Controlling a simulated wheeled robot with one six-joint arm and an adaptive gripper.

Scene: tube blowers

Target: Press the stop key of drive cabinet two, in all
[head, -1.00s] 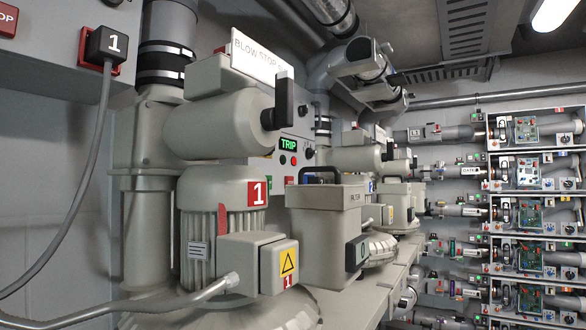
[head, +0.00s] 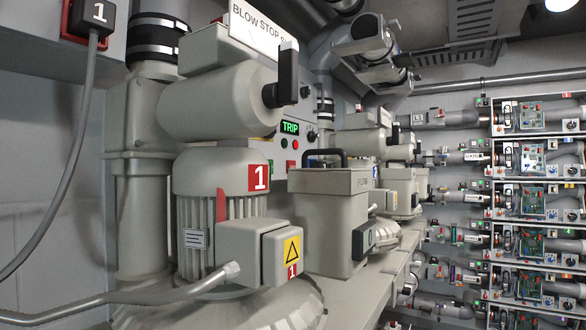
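No cabinet marked two can be made out in the head view. A grey panel (head: 311,151) behind the first blower carries a green lit TRIP display (head: 290,127). Below the display sit a small green button (head: 284,143) and a red button (head: 295,144); which one is a stop key cannot be read. The first blower's ribbed motor (head: 200,215) bears a red label 1 (head: 258,178) and partly hides the panel. A second blower (head: 360,146) stands farther back, with a small blue tag (head: 376,171) too small to read. My gripper is not in view.
A filter housing (head: 325,215) with a black handle stands right of the motor. A grey cable (head: 70,170) hangs from a black plug marked 1 (head: 95,17) at left. A sign reading BLOW STOP (head: 262,25) is above. Racks with circuit boards (head: 530,157) line the far right.

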